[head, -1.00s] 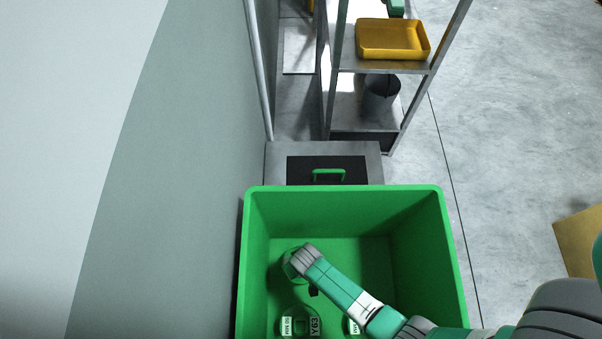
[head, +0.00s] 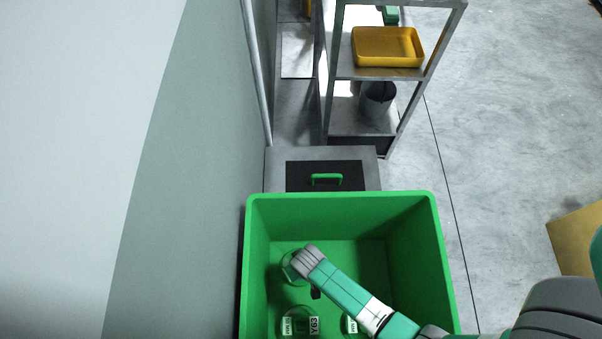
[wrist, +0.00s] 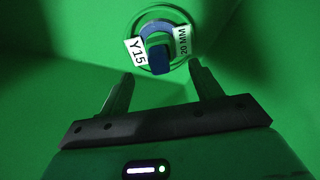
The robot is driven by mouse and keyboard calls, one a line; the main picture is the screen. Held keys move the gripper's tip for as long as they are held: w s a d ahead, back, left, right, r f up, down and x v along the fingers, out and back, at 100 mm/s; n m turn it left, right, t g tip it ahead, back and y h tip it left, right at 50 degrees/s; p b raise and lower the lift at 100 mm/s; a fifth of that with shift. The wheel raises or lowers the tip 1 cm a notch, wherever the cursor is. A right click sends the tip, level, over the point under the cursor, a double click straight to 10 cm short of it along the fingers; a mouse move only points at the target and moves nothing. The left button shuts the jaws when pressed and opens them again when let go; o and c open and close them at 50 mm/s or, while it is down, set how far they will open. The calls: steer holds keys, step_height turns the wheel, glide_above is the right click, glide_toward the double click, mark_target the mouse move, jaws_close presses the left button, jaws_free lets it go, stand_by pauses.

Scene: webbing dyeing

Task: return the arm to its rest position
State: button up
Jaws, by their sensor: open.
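My arm reaches down into a large green bin (head: 345,198). Its wrist is over a round green spool (head: 292,268) at the bin's far left. In the wrist view, my gripper (wrist: 161,70) is open, its two fingers apart with nothing held between them. Ahead of the fingertips is a spool with a dark blue centre (wrist: 158,55) and labels reading Y15 and 20 MM. In the head view, my wrist hides the fingers.
A spool labelled Y63 (head: 300,324) and another partly hidden spool (head: 351,324) lie nearer in the bin. Behind stands a grey box with a green handle (head: 326,179). A metal shelf holds a yellow tray (head: 387,66) and a grey bucket (head: 378,98). A wall is close on the left.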

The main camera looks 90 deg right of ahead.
steer(key=shift+r, duration=0.3)
steer(key=f+b, duration=0.1)
steer(key=f, duration=0.1)
steer(key=f+b, duration=0.2)
steer(key=f, duration=0.1)
steer(key=d+f+b, duration=0.1)
steer(key=f+b, duration=0.1)
steer(key=f, duration=0.1)
steer(key=shift+w+f, duration=0.15)
steer(key=shift+w, duration=0.1)
step_height(320, 180, up, 2)
steer(key=shift+r+p, duration=0.25)
steer(key=shift+p, duration=0.9)
steer(key=shift+f, duration=0.1)
